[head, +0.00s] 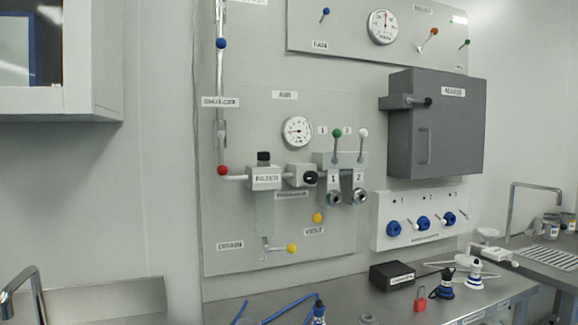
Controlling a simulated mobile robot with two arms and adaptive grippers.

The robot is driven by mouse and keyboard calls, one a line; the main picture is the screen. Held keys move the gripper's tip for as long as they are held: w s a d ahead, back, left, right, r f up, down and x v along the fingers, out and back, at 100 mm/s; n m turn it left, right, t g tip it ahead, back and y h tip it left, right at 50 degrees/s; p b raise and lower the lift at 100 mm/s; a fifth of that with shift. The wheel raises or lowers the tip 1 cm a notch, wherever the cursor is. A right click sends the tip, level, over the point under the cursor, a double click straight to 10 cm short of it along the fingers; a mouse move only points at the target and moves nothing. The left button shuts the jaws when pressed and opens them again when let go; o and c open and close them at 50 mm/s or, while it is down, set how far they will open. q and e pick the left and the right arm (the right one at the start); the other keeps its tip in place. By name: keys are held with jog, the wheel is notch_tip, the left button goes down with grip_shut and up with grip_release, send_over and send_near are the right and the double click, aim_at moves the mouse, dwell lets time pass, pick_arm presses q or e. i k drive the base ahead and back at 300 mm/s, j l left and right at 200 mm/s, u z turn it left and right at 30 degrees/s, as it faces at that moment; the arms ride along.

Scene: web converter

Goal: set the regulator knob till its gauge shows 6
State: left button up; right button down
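The regulator (297,176) is a light block on the grey air panel, between the filter and the valve block. Its black knob (310,177) faces out on the right side of the block. A round white gauge (297,132) sits just above it. The gauge's reddish needle seems to point left, but the numbers are too small to read. Nothing touches the knob. Neither of my grippers is in view.
The filter (264,178) stands left of the regulator. The valve block (341,165) at right has green and white levers. A second gauge (382,27) is on the upper panel. A grey cabinet (435,122) juts out at right. The worktop below holds a black box (392,275) and red padlock (420,299).

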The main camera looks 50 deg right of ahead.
aim_at(309, 177)
jog(key=z, duration=1.55)
